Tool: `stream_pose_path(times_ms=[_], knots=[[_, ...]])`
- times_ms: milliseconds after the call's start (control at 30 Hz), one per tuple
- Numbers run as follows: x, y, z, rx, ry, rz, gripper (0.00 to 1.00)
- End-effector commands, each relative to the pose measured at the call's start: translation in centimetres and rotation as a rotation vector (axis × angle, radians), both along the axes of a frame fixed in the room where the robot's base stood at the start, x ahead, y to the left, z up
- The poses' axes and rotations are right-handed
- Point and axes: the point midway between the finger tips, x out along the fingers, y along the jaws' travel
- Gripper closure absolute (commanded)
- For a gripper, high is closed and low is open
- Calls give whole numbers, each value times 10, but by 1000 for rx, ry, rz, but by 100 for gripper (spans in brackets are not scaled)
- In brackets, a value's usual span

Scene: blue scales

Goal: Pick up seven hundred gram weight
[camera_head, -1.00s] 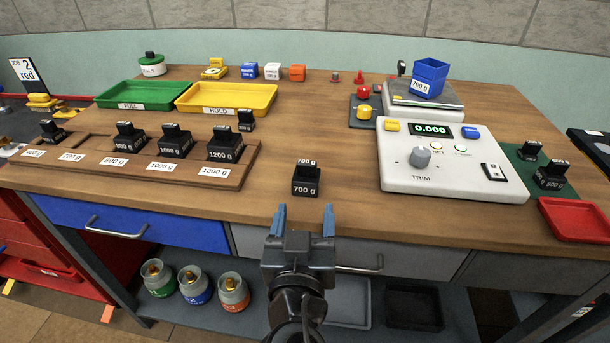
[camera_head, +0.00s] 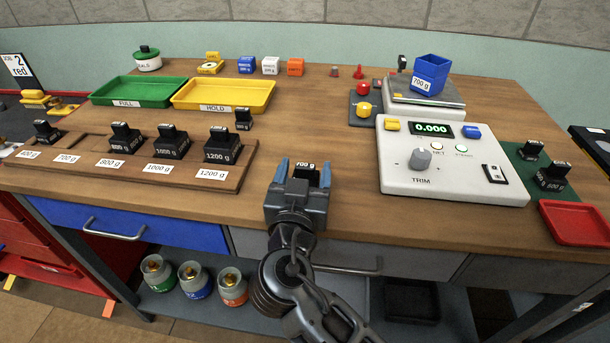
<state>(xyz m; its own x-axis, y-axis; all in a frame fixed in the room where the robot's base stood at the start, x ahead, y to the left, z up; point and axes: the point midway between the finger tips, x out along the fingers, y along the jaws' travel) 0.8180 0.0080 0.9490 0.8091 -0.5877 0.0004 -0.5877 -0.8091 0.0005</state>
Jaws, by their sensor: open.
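The black 700 g weight (camera_head: 305,168) stands alone on the wooden bench near its front edge. Only its top with the white label shows; my gripper hides the rest. My gripper (camera_head: 304,172) is open, with its two blue fingertips to the left and right of the weight's top in the picture. I cannot tell whether the fingers touch the weight or how far down they reach.
A wooden rack (camera_head: 140,176) at the left holds several black weights, and its 700 g place is empty. A white scale console (camera_head: 450,170) stands at the right. A blue 700 g bin (camera_head: 430,74) sits on the balance (camera_head: 400,102) behind it. Bare bench lies behind the weight.

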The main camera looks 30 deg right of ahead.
Motion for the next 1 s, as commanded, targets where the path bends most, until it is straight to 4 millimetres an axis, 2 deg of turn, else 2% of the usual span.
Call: stream_pose_path(times_ms=[300, 1000], knots=[[4, -3, 0, 1, -1, 0, 34], [3, -3, -2, 1, 3, 0, 100]])
